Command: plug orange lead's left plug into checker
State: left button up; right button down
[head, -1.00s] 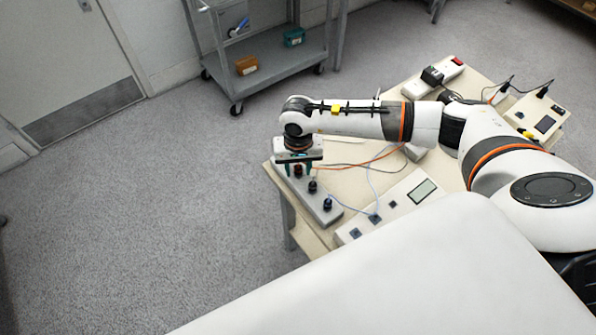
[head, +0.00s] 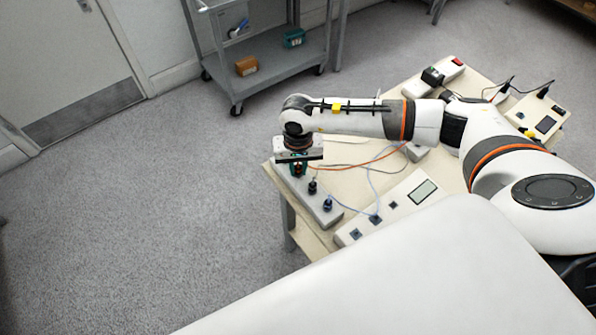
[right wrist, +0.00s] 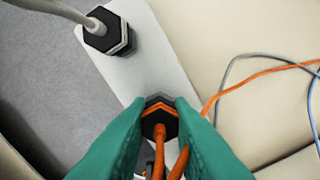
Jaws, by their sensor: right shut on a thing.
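The orange lead (head: 375,158) runs across the table from a plug at the far end of the light grey strip (head: 318,207) toward a small grey box. My right gripper (head: 298,168) points down over that end, its teal fingers shut on the orange lead's plug (right wrist: 160,120). My left gripper is out of view.
A black plug with a grey lead (head: 313,187) and a blue-black plug (head: 328,203) stand close by in the strip. A light blue lead (head: 371,185) loops to the screen box. The grey box (head: 416,152) and other devices occupy the table's right side.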

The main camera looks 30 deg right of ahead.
aim_at(298, 167)
jog(key=shift+r, duration=0.1)
jog(key=shift+r+p, duration=0.75)
jog(key=shift+r, duration=0.95)
